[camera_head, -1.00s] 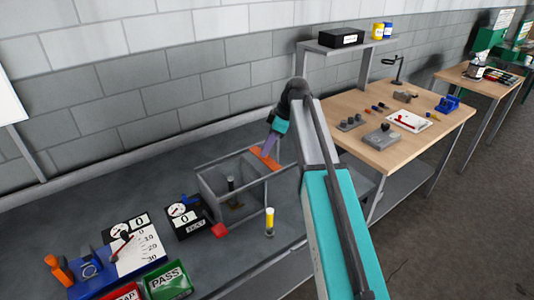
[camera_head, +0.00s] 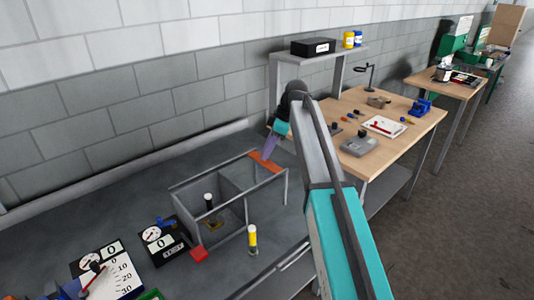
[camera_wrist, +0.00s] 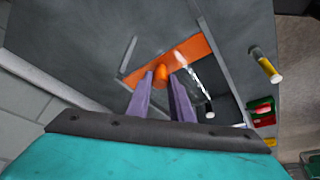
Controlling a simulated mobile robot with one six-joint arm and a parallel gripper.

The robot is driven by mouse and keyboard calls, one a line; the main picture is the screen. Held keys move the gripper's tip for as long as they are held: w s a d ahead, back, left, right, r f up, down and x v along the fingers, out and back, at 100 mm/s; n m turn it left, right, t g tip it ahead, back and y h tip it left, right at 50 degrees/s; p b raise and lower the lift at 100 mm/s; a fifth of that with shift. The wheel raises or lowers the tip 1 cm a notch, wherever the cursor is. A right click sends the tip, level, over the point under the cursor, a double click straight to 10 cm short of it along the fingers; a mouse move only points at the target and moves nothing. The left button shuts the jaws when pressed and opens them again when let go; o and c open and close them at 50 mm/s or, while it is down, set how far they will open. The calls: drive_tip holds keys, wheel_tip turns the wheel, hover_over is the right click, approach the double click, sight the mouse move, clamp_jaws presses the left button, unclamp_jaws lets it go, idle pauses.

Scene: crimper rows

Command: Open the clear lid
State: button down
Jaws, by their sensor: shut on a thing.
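The grey box (camera_head: 228,228) stands on the dark bench with two thin rails along its top. Its clear lid carries an orange strip (camera_head: 264,163), which lies across the rails near their right end. The strip and its round orange knob (camera_wrist: 163,75) show in the wrist view. My gripper (camera_head: 268,152) has its purple fingers (camera_wrist: 162,88) shut on the knob. The clear pane is hard to see. The left part of the box looks uncovered, with a black, white-topped cylinder (camera_head: 208,202) inside.
A wooden table (camera_head: 380,130) with tools stands to the right, beyond my arm. The brick wall runs behind the bench.

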idle(0.3)
drive_tip(key=c, duration=1.6)
unclamp_jaws()
drive_tip(key=shift+a, duration=0.15)
drive_tip(key=shift+r, duration=0.2)
drive_tip(key=b+v, duration=0.4)
drive_tip(key=v, duration=0.9)
drive_tip(key=shift+r, duration=0.25)
drive_tip(key=shift+r, duration=0.15)
